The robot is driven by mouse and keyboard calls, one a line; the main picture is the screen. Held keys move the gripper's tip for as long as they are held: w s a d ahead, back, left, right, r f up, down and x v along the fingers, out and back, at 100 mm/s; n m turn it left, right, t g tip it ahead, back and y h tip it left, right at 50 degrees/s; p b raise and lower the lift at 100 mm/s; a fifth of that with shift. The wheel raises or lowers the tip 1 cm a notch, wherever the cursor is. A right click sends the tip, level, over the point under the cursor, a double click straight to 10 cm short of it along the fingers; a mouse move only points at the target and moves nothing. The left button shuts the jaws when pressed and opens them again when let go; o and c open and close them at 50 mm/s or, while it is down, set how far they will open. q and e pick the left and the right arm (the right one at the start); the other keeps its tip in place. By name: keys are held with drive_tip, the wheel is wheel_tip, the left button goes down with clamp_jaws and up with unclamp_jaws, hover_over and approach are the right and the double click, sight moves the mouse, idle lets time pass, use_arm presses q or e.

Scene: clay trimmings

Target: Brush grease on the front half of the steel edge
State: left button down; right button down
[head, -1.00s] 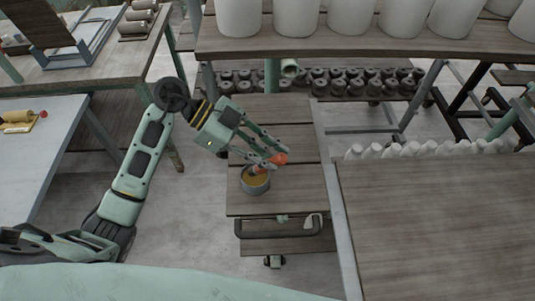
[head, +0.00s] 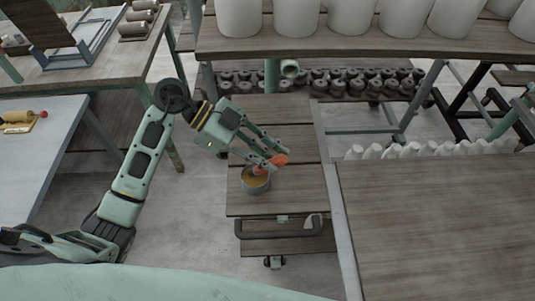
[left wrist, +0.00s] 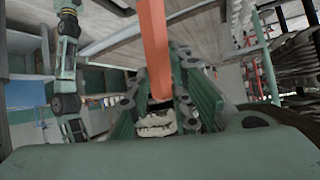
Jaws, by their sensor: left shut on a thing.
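My left gripper (head: 262,160) is shut on an orange-handled brush (head: 277,161). The brush is tilted, and its lower end is at the mouth of a round grey tin (head: 257,184) of yellow-brown grease. The bristles are hard to make out. In the left wrist view the orange handle (left wrist: 156,50) stands up between the fingers. The tin stands on the slatted wooden cart (head: 290,205). A steel edge (head: 336,220) runs along the left side of the wooden table at the right. My right gripper is not in view.
Several pale conical pieces (head: 415,150) line the far edge of the right table (head: 435,220), whose top is otherwise clear. A shelf (head: 380,42) with large white cylinders stands behind. A pale table (head: 40,150) is at the left.

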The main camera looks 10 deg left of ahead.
use_arm(q)
drive_tip(key=shift+f, duration=0.4)
idle(0.8)
drive_tip(key=shift+s+f, duration=0.1)
idle(0.6)
idle(0.8)
drive_tip(key=shift+p, duration=0.35)
drive_tip(key=shift+r+p, duration=0.95)
wheel_tip(320, 180, up, 5)
drive_tip(key=p, duration=0.6)
drive_tip(key=shift+r, duration=0.2)
drive_tip(key=shift+f, duration=0.2)
